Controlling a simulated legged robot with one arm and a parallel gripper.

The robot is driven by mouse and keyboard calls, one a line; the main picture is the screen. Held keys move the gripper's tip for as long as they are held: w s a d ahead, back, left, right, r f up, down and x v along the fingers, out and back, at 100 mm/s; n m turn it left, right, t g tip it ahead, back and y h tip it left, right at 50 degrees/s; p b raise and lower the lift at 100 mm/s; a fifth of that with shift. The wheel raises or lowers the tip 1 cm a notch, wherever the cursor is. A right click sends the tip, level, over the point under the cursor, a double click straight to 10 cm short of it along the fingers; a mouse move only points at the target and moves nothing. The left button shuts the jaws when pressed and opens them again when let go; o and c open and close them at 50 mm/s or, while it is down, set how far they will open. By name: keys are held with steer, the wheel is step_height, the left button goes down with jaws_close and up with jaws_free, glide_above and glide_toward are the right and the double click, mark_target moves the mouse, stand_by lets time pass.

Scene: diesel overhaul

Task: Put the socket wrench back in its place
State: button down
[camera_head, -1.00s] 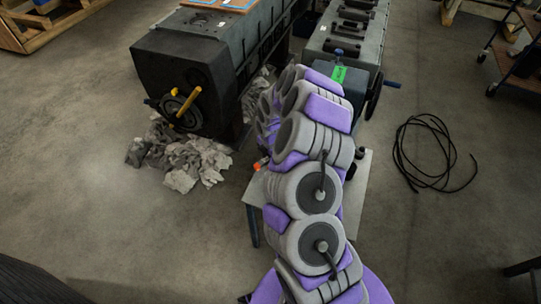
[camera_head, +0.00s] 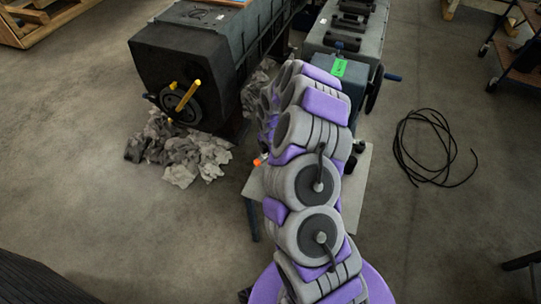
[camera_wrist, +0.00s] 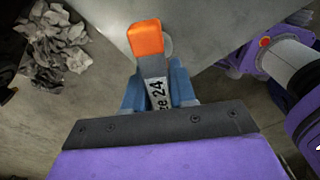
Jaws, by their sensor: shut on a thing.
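The socket wrench (camera_wrist: 146,40) shows in the wrist view as a grey shank with a bright orange end. Dark lettering ending in "24" is on the shank. My gripper (camera_wrist: 159,88) has blue fingers closed on the shank, with the orange end pointing away from the palm. The orange end also shows in the head view (camera_head: 257,162), just left of my arm, by the small table's left edge. The rest of the wrench and my gripper are hidden behind my arm there. I cannot identify the wrench's own place.
A small grey-topped table (camera_head: 359,185) stands below my arm. A dark engine block (camera_head: 175,60) with a yellow bar (camera_head: 189,95) is at left, with crumpled rags (camera_head: 185,155) beside it. A grey machine (camera_head: 360,45) stands behind. A black cable (camera_head: 425,150) lies on open floor at right.

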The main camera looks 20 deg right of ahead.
steer(key=shift+f, duration=0.1)
steer(key=shift+f+b, duration=0.45)
steer(key=shift+f, duration=0.6)
steer(key=shift+c, duration=1.4)
jaws_free()
steer(key=shift+r, duration=0.15)
steer(key=shift+r+p, duration=1.35)
steer(key=shift+r, duration=3.1)
